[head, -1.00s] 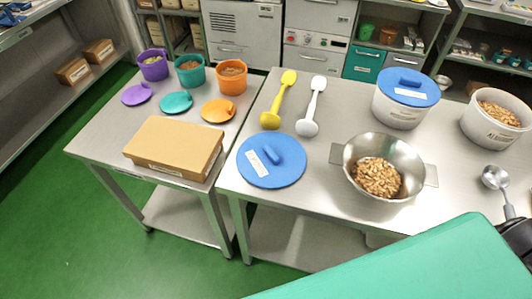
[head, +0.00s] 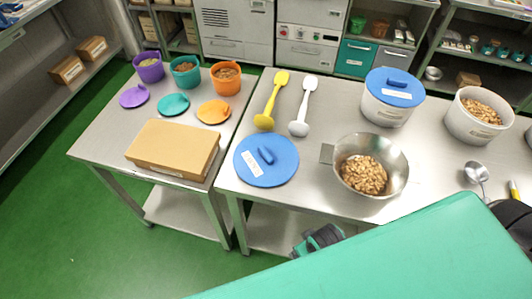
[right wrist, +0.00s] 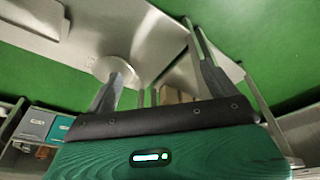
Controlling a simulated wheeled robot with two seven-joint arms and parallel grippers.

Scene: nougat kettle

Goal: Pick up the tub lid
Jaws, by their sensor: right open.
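A round blue tub lid (head: 283,172) with a raised blue handle and a white label lies flat on the steel table near its front left corner. A second blue lid (head: 405,78) sits on a white tub (head: 387,112) towards the back. My right gripper (right wrist: 160,85) is open in the right wrist view, with nothing between its fingers. A dark and teal part that looks like it shows in the head view at the table's front edge, below and right of the loose lid, apart from it. My left gripper is not in view.
A steel bowl of nuts (head: 393,160) stands right of the loose lid. An open nut tub (head: 466,122) stands at right. A cardboard box (head: 174,148) lies on the left table. A large teal part of mine hides the front.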

